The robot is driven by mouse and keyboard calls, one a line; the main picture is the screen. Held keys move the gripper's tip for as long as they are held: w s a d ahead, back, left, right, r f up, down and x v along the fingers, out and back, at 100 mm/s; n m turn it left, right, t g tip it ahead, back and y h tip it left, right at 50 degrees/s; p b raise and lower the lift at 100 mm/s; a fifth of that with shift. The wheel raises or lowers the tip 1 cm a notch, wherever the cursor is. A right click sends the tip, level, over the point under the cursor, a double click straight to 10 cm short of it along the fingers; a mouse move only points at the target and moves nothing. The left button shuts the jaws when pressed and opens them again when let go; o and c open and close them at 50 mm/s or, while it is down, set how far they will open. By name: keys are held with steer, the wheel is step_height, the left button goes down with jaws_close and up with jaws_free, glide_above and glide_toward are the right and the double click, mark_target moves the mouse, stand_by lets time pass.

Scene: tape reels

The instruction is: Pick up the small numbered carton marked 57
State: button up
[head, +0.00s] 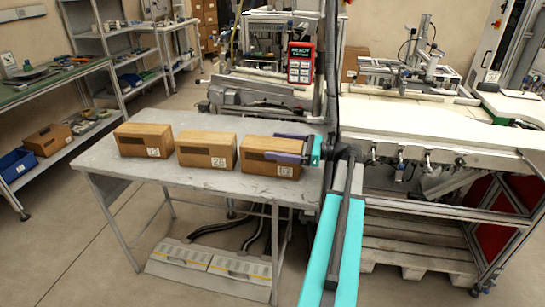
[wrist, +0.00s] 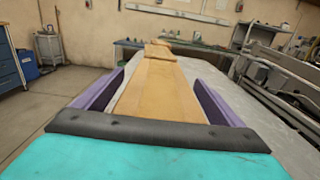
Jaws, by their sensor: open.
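The carton marked 57 (head: 273,168) is a brown box at the right end of a row on the grey table; its white label looks like 57, though the first digit is small. My gripper (head: 272,146) has come from the right and is open around this carton. One purple finger lies along its front side and the other along its back side. In the wrist view, the carton's top (wrist: 156,92) runs between the two fingers of my gripper (wrist: 160,77). The carton rests on the table. I cannot tell whether either finger touches it.
The middle carton, marked 26 (head: 207,150), stands close to the left of it, with another carton (head: 143,140) farther left. The grey table (head: 130,178) is bare in front of the row. A white-topped workbench (head: 430,135) stands at the right, with machinery behind.

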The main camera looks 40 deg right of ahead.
steer(key=shift+w+a, duration=0.1)
steer(key=shift+w, duration=0.1)
stand_by(0.4)
steer(key=c, duration=2)
steer(key=shift+c, duration=0.2)
steer(key=shift+r, duration=0.25)
